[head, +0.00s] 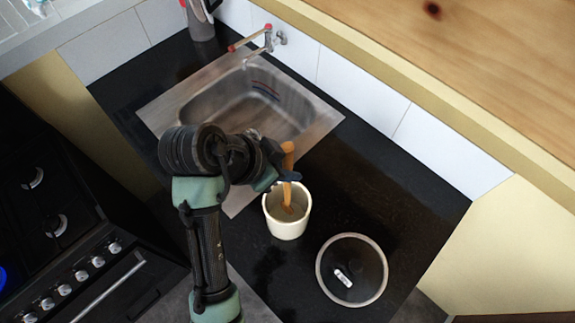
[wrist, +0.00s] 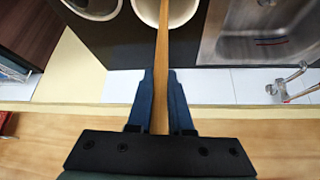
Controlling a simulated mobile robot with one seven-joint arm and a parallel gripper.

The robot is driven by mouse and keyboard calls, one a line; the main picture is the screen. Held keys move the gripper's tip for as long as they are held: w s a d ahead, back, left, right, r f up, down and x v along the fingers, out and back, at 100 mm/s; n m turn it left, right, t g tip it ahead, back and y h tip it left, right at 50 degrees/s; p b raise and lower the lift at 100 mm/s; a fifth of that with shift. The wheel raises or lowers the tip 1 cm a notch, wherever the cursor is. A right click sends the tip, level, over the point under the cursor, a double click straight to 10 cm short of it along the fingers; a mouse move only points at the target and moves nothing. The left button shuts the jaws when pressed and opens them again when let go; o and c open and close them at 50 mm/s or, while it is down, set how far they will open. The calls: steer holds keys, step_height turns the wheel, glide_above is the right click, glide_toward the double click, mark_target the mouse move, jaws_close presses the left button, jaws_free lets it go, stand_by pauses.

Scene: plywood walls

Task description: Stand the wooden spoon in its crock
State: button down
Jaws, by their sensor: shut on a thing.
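The wooden spoon (head: 288,160) is held close to upright, and its lower part shows inside the mouth of the cream crock (head: 286,228). My gripper (head: 287,177) is shut on the spoon's shaft, just above the crock's far rim. In the wrist view the blue fingertips (wrist: 161,74) close on the spoon (wrist: 162,50) from both sides, and it runs away from them to the crock (wrist: 185,10), which is cut off at the top edge. I cannot tell whether the spoon's lower end touches the crock's bottom.
A steel sink (head: 300,113) with a tap (head: 266,42) lies behind the crock. A round glass lid (head: 352,270) lies to its right on the black counter (head: 420,200). A stove (head: 50,220) is at left, and a wooden shelf (head: 480,60) overhangs at upper right.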

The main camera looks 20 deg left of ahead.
steer(key=c, duration=0.8)
jaws_free()
steer(key=shift+o, duration=0.2)
steer(key=p+v, duration=0.8)
steer(key=v, duration=0.5)
